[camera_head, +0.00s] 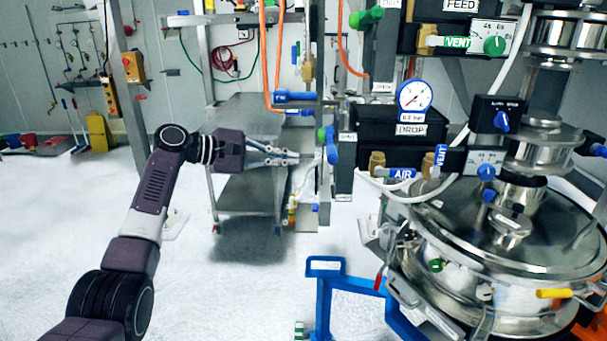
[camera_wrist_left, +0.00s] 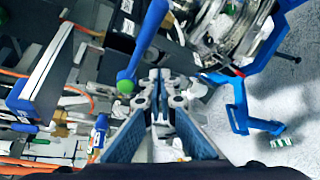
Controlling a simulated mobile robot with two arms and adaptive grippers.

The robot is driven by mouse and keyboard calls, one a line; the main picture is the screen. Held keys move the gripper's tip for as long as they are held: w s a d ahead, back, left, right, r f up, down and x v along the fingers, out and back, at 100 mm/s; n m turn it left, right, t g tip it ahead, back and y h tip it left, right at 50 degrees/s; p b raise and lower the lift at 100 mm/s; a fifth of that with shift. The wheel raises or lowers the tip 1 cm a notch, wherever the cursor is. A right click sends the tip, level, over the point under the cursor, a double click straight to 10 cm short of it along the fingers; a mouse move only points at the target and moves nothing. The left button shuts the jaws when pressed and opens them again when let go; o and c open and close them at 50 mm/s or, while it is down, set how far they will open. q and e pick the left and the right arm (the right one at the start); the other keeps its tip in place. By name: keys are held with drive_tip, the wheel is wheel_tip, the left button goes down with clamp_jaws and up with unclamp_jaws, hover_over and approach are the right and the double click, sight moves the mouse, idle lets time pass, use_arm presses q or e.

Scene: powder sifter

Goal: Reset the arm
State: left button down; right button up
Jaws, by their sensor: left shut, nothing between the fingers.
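My left arm comes in from the left in the head view and reaches out to the right. Its gripper (camera_head: 302,157) is shut and empty, just left of a blue valve handle (camera_head: 332,150) on the frame. In the left wrist view, the shut fingertips (camera_wrist_left: 160,88) are beside a long blue handle (camera_wrist_left: 145,40) with a green end. I cannot tell whether they touch it. My right arm and gripper are not in view.
The steel sifter (camera_head: 490,235) stands at the right. A pressure gauge (camera_head: 414,96) sits above the DROP box. A blue frame (camera_head: 322,285) rises from the floor in front. A steel cart (camera_head: 250,122) stands behind my gripper. The floor at left is mostly clear.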

use_arm(q)
drive_tip(key=shift+a+r, duration=0.2)
drive_tip(key=shift+a, duration=0.25)
drive_tip(key=shift+a+r, duration=0.2)
drive_tip(key=shift+a, duration=0.25)
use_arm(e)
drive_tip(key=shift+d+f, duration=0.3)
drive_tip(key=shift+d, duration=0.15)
